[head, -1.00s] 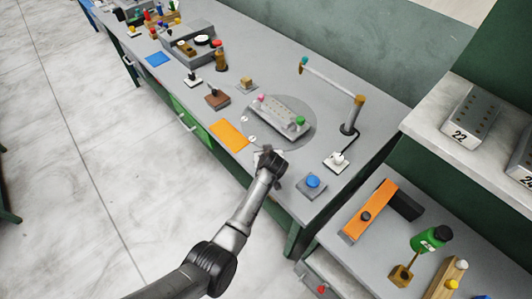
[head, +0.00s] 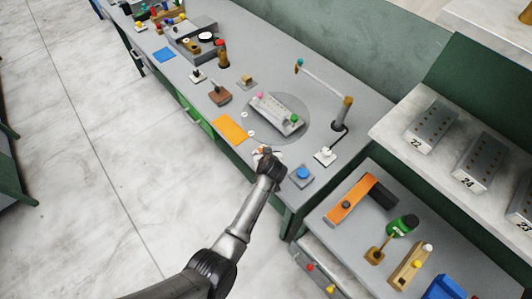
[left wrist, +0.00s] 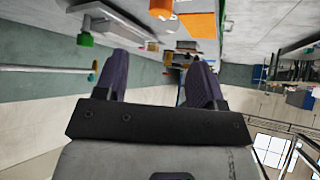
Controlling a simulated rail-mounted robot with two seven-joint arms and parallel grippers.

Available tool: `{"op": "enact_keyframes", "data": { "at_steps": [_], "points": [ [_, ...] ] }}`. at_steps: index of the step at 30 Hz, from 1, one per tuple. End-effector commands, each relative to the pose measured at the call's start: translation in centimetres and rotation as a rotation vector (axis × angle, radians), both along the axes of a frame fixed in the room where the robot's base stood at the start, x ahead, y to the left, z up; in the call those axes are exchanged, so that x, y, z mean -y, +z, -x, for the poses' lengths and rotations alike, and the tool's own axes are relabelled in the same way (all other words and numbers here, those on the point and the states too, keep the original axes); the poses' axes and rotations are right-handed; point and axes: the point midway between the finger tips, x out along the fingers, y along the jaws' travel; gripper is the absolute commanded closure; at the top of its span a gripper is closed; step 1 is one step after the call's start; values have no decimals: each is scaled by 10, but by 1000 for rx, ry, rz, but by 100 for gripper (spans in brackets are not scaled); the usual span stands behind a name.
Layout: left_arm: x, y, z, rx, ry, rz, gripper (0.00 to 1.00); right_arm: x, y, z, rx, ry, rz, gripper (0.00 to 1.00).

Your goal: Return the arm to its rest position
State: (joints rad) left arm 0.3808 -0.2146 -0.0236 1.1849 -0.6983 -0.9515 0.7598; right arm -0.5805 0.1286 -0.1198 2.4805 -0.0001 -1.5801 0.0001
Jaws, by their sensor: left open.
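My left arm reaches in from the bottom of the head view. Its gripper (head: 267,158) is over the front edge of the grey bench (head: 345,88), near the round plate. In the left wrist view the two dark fingers of this gripper (left wrist: 163,72) stand apart with nothing held between them. The bench shows upside down behind them. My right gripper is not in view.
A grey mould block (head: 276,113) with pink and green knobs sits on the round plate (head: 303,132). An orange mat (head: 231,129), a blue button (head: 303,173) and a lamp-like post (head: 345,110) are close by. Open floor (head: 130,190) lies to the left.

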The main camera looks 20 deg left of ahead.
Motion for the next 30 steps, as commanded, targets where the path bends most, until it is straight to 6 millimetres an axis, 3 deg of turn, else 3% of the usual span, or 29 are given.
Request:
{"op": "enact_keyframes", "data": {
  "at_steps": [23,30],
  "points": [
    [1,2,1,-5,-11,-9,37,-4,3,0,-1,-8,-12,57],
    [-1,-7,13,-155,-119,-109,37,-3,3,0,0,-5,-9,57]
  ]
}}
